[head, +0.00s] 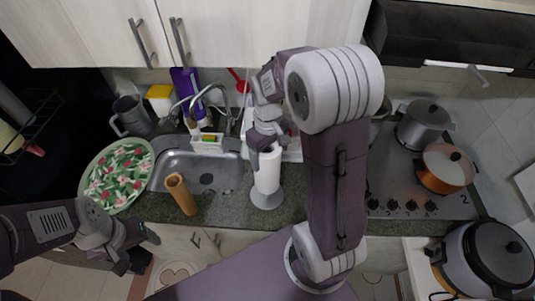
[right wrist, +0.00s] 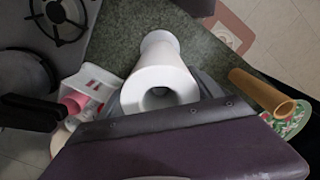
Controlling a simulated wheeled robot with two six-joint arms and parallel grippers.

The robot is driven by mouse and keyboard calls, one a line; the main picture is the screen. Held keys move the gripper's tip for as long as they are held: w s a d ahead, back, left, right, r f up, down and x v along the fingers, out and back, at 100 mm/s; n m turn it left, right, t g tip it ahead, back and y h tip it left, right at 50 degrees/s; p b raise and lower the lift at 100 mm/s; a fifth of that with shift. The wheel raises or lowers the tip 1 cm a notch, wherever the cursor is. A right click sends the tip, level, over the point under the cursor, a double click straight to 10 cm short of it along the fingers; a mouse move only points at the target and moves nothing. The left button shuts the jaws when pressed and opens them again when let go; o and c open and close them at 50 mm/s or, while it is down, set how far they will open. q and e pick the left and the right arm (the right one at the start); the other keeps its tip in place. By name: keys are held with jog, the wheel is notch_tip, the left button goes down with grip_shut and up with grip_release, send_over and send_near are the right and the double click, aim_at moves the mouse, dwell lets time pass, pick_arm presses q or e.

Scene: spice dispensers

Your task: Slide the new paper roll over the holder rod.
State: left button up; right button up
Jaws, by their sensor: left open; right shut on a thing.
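The white paper roll (head: 267,171) is upright at the front of the counter, right of the sink. My right gripper (head: 267,146) is shut on its upper part. The roll also shows in the right wrist view (right wrist: 160,78), with its open end towards the camera. A pale round holder base (head: 267,199) is directly below the roll. The holder rod is hidden, and I cannot tell how far the roll is around it. A brown cardboard tube (head: 181,194) stands tilted in the head view, at the sink's front edge. My left gripper (head: 137,252) is open and empty, low on the left.
The sink (head: 205,178) is left of the roll, with a floral plate (head: 117,175) beyond it. The stove (head: 402,192) with pots is on the right. A white and pink item (right wrist: 85,92) lies beside the roll in the wrist view. Counter around the base is bare.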

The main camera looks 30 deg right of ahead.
jog(key=shift+f+b, duration=2.6)
jog(key=shift+f, duration=1.05)
jog(key=o, duration=2)
jog(key=shift+r, duration=0.15)
notch_tip(320, 180, up, 9)
jog(key=shift+f, duration=0.1)
